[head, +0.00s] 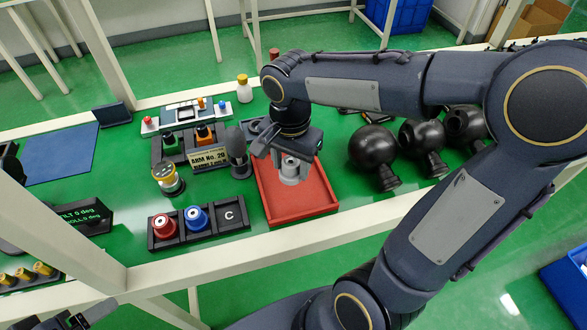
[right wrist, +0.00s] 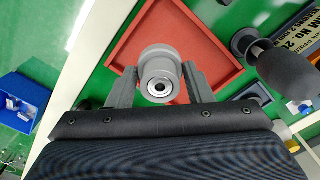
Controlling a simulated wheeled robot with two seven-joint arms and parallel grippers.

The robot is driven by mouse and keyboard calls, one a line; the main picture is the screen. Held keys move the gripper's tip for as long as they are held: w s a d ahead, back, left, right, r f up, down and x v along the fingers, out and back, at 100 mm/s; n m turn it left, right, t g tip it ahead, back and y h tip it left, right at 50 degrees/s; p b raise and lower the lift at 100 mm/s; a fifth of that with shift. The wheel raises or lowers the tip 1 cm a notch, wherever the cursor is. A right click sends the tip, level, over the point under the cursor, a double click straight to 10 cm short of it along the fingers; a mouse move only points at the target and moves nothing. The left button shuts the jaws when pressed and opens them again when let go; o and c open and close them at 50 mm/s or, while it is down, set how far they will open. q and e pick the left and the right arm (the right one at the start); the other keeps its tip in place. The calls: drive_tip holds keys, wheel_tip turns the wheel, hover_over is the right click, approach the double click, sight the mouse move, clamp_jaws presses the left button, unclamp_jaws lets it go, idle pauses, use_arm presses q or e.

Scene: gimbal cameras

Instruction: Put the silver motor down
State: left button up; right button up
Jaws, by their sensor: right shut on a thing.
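The silver motor (head: 290,164) is a short grey cylinder, and in the right wrist view its round end with a dark centre hole (right wrist: 159,84) faces the camera. My right gripper (head: 289,174) is shut on it, one finger on each side, in the right wrist view too (right wrist: 161,76). Motor and gripper are over the red tray (head: 300,208), whose floor also shows around them in the right wrist view (right wrist: 127,48). I cannot tell whether the motor touches the tray.
Left of the tray, a black holder (head: 232,226) has a red motor (head: 164,226), a blue motor (head: 196,218) and an empty slot marked C. A dark upright gimbal part (head: 237,148) stands beside the tray. Several black round cameras (head: 374,148) stand to its right.

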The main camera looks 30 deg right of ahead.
sight(291, 161)
drive_tip(key=w+d+f, duration=0.1)
drive_tip(key=w+f, duration=0.2)
drive_tip(key=w+d+f, duration=0.1)
drive_tip(key=f, duration=0.1)
drive_tip(key=shift+w+d+f, duration=0.2)
drive_tip(key=shift+d+f, duration=0.05)
drive_tip(key=shift+d, duration=0.05)
drive_tip(key=shift+w+d+f+b, duration=0.1)
drive_tip(key=shift+w+f+b, duration=0.1)
drive_tip(key=shift+f, duration=0.8)
drive_tip(key=shift+w+d+f+b, duration=0.1)
drive_tip(key=shift+f+b, duration=0.1)
drive_tip(key=shift+f, duration=0.75)
drive_tip(key=shift+f, duration=0.1)
drive_tip(key=o, duration=0.6)
drive_tip(key=shift+f, duration=0.1)
drive_tip(key=o, duration=0.5)
